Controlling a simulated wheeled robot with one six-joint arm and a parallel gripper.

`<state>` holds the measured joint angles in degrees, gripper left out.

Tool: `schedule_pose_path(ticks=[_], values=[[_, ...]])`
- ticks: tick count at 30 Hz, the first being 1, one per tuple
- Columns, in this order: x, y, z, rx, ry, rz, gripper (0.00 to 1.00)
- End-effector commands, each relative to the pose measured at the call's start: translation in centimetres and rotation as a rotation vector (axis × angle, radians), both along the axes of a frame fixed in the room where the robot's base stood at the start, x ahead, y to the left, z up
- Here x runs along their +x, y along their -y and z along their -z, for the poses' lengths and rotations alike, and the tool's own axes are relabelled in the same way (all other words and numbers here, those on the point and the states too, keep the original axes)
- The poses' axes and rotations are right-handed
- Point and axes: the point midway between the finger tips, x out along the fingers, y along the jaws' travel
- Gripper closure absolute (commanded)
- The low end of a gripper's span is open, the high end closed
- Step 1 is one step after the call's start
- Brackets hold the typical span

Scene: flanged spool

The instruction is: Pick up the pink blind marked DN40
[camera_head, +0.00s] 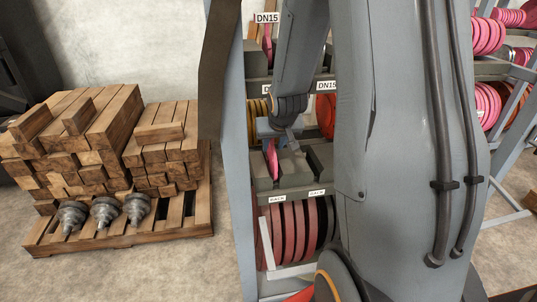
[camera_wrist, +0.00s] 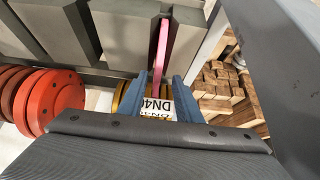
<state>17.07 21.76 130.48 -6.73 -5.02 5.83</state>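A thin pink blind (camera_wrist: 161,45) stands edge-on in a slot between grey blocks in the wrist view. In the head view a pink disc (camera_head: 272,158) stands on the middle shelf, just below my gripper (camera_head: 272,130). In the wrist view my gripper (camera_wrist: 158,82) has its two blue fingers apart, with the near end of the pink blind in line between them. I see a gap on both sides; whether the blind is inside the fingers' reach is unclear. A DN40 label (camera_wrist: 158,104) shows between the fingers, partly covered.
Orange-red discs (camera_wrist: 50,100) stand at the left in the wrist view, and yellow discs (camera_wrist: 125,98) show behind the fingers. Larger red discs (camera_head: 290,230) fill the lower shelf. Stacked timber (camera_head: 75,140) sits on a pallet at left. My arm hides much of the rack.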

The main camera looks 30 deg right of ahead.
Motion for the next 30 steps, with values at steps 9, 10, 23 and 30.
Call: schedule_pose_path(ticks=[9, 10, 23, 30], values=[[1.3, 0.7, 1.9, 0.001, -0.003, 0.006, 0.69], [1.5, 0.7, 2.1, 0.0, -0.003, 0.005, 0.69], [3.7, 1.2, 5.1, 0.0, -0.002, 0.001, 0.69], [3.8, 1.2, 5.1, 0.0, -0.001, 0.0, 0.69]])
